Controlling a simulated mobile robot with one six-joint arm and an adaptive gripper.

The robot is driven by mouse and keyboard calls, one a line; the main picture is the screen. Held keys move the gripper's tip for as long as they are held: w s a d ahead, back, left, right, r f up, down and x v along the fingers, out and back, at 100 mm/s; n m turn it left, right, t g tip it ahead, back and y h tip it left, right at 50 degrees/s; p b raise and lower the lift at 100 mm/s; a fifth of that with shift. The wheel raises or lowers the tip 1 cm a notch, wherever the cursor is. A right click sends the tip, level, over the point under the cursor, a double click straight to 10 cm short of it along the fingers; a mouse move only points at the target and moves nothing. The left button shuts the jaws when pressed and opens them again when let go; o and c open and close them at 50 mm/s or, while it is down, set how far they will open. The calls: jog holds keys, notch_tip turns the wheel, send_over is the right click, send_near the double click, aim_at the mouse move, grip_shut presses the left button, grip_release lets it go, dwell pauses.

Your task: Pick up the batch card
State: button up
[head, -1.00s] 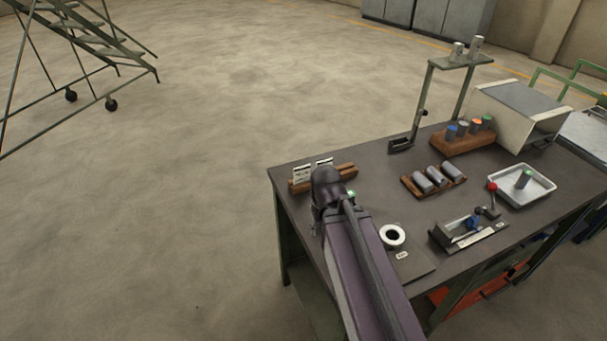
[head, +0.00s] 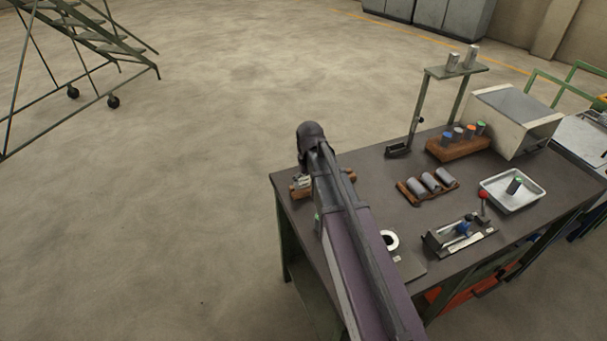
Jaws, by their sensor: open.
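A wooden card rack (head: 346,189) stands at the table's left back edge. A pale card (head: 301,182) shows in small part at the rack's left end; my arm and gripper cover most of that place. The second card, toward the rack's right, is hidden behind my arm. My gripper (head: 303,171) hangs below the dark wrist, over or close to the left card. It is open, but its fingers are small and hard to make out. I cannot tell whether it touches the card.
On the table (head: 378,185) are a white ring (head: 391,238), a wooden tray of grey cylinders (head: 412,193), a clamp fixture (head: 458,236), a white tray (head: 536,197), a rack of coloured-top cylinders (head: 454,151) and a stand (head: 455,72). Open floor lies left of the table.

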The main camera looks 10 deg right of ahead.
notch_tip(320, 180, up, 6)
jog(key=f+n+p, duration=0.1)
jog(key=p, duration=0.3)
send_over(302, 179)
jog(key=shift+w+d+r, duration=0.15)
jog(key=shift+w+r, duration=0.1)
jog(key=shift+w, duration=0.1)
jog(key=shift+f, duration=0.1)
notch_tip(302, 179, down, 8)
jog(key=b, duration=0.8)
jog(key=shift+f+b, duration=0.25)
jog(key=shift+b, duration=0.05)
jog(key=shift+f, duration=0.1)
jog(key=shift+s+f+b, duration=0.15)
jog(key=shift+f+b, duration=2.35)
jog(key=shift+b, duration=0.1)
jog(key=c, duration=0.7)
